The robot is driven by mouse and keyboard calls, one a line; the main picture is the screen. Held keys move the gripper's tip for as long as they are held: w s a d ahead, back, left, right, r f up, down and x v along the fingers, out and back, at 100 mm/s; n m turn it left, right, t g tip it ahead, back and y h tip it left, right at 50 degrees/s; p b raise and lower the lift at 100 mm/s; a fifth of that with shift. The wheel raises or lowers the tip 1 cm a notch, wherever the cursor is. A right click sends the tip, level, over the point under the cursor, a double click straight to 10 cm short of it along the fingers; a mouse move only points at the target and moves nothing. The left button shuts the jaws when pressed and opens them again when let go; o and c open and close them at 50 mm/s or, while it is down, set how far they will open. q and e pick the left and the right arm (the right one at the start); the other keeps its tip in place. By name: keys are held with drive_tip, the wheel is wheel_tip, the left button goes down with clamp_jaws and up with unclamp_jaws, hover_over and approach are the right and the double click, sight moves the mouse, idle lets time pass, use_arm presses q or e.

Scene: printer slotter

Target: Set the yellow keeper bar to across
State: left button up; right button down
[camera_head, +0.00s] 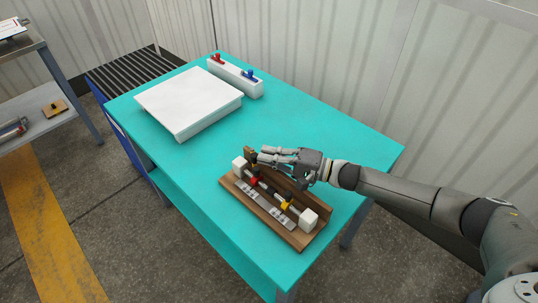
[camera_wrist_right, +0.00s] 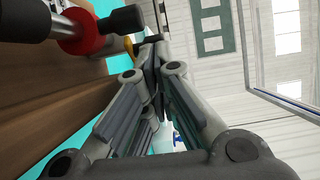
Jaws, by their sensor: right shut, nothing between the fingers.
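A wooden fixture (camera_head: 302,238) lies on the teal table, with a dark rod between two white end blocks. The yellow keeper (camera_head: 286,205) is on the rod near its near right end, with a small black knob by it. A yellow piece also shows partly behind a dark handle in the right wrist view (camera_wrist_right: 128,45); how its bar is turned is unclear. A red collar (camera_head: 254,181) sits farther along the rod; it shows close up in the wrist view (camera_wrist_right: 72,30). My right gripper (camera_head: 262,155) is shut and empty above the fixture's far end. My left gripper is out of view.
A white flat-topped box (camera_head: 190,100) stands at the table's far left. Behind it is a white block (camera_head: 235,76) with red and blue handles. The teal table (camera_head: 325,130) is clear behind the fixture. A corrugated wall stands beyond the table.

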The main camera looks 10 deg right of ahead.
idle(0.8)
drive_tip(key=v, duration=1.2)
